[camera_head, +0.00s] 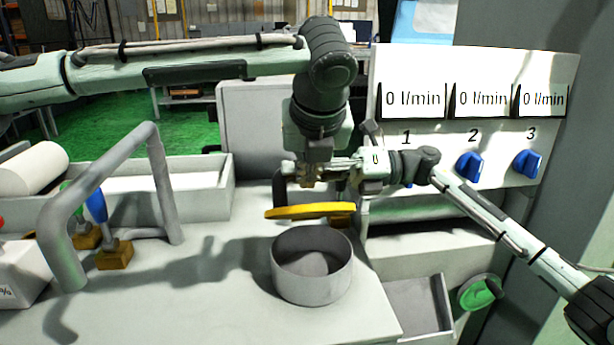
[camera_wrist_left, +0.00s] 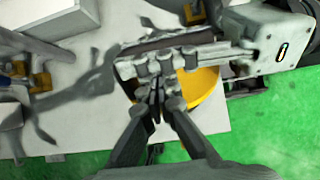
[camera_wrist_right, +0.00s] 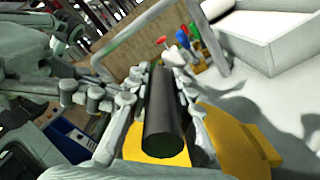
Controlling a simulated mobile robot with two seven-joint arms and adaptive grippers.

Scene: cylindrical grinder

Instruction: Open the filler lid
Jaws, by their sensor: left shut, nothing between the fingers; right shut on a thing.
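The yellow filler lid (camera_head: 310,211) is raised clear of the round grey filler neck (camera_head: 312,278), whose opening shows in the head view. The lid appears almost edge-on, behind the neck. Its dark bar handle (camera_wrist_right: 160,115) lies between the fingers of my right gripper (camera_wrist_right: 158,85), which is shut on it. My left gripper (camera_wrist_left: 160,88) is shut and empty, pointing down close over the right fingers; I cannot tell whether they touch. The lid also shows in the left wrist view (camera_wrist_left: 207,88), partly hidden by both grippers. The grippers hide part of the handle in the head view.
A panel with blue knobs (camera_head: 469,166) and flow displays stands right of the lid. A grey bent rail (camera_head: 160,185) and blue and green levers (camera_head: 97,207) stand at left. An open grey box (camera_head: 420,305) is right of the neck. The worktop left of the neck is clear.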

